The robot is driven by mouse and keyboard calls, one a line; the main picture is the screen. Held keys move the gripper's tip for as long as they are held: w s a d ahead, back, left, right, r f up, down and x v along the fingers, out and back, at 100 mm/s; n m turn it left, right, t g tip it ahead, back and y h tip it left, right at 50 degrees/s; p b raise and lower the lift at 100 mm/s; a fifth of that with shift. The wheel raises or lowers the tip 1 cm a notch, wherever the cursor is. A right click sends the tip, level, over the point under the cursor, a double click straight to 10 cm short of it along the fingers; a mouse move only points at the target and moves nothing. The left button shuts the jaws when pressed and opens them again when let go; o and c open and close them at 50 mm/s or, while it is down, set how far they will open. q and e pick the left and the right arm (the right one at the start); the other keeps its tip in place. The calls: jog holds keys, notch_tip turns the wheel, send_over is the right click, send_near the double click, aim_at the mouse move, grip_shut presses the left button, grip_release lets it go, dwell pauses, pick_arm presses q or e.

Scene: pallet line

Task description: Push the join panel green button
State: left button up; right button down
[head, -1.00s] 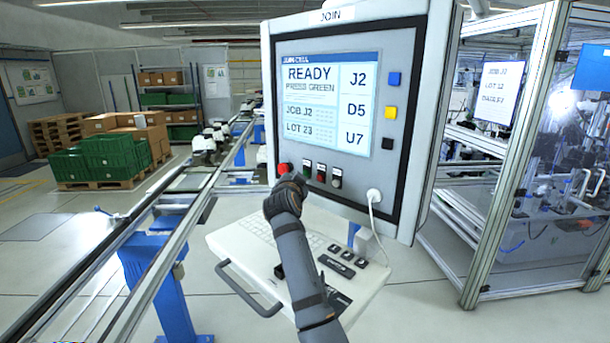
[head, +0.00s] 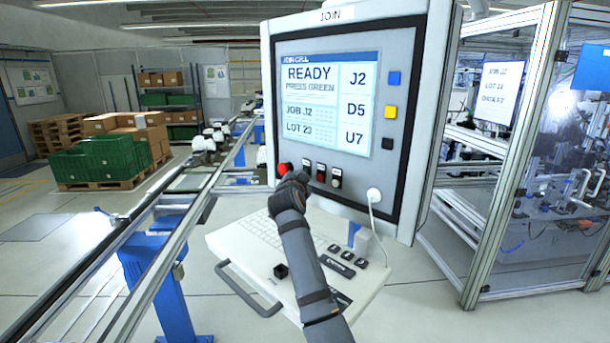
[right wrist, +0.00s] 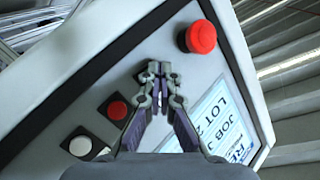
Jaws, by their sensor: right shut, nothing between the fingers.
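The JOIN panel (head: 412,120) shows READY and PRESS GREEN on its screen (head: 325,105). Below the screen is a row of buttons. The green button (head: 307,165) is mostly hidden behind my right gripper (head: 298,178). In the right wrist view my right gripper (right wrist: 160,70) is shut and empty, its fingertips just in front of the panel face over the green button's place. A dark button rim (right wrist: 142,73) shows beside the tips; its colour is hidden. I cannot tell whether the tips touch. My left gripper is not in view.
A red mushroom button (right wrist: 200,37) sits to one side of the tips. A smaller red button (right wrist: 117,110) and a white button (right wrist: 80,146) sit on the other. A keyboard shelf (head: 225,243) juts out below the panel. A conveyor rail (head: 190,215) runs left.

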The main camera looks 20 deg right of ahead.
jog(key=shift+w+d+r, duration=0.1)
jog(key=shift+d, duration=0.1)
dwell(0.3)
jog(key=shift+a, duration=0.1)
jog(key=shift+s+a+b, duration=0.4)
jog(key=shift+a+b, duration=0.05)
jog(key=shift+a, duration=0.2)
jog(key=a, duration=0.1)
jog(key=s+a+b, duration=0.1)
jog(key=a, duration=0.1)
jog(key=s+a+b, duration=0.1)
jog(key=shift+s+a, duration=0.15)
jog(key=shift+a, duration=0.05)
dwell(0.3)
jog(key=shift+f, duration=0.2)
dwell(0.5)
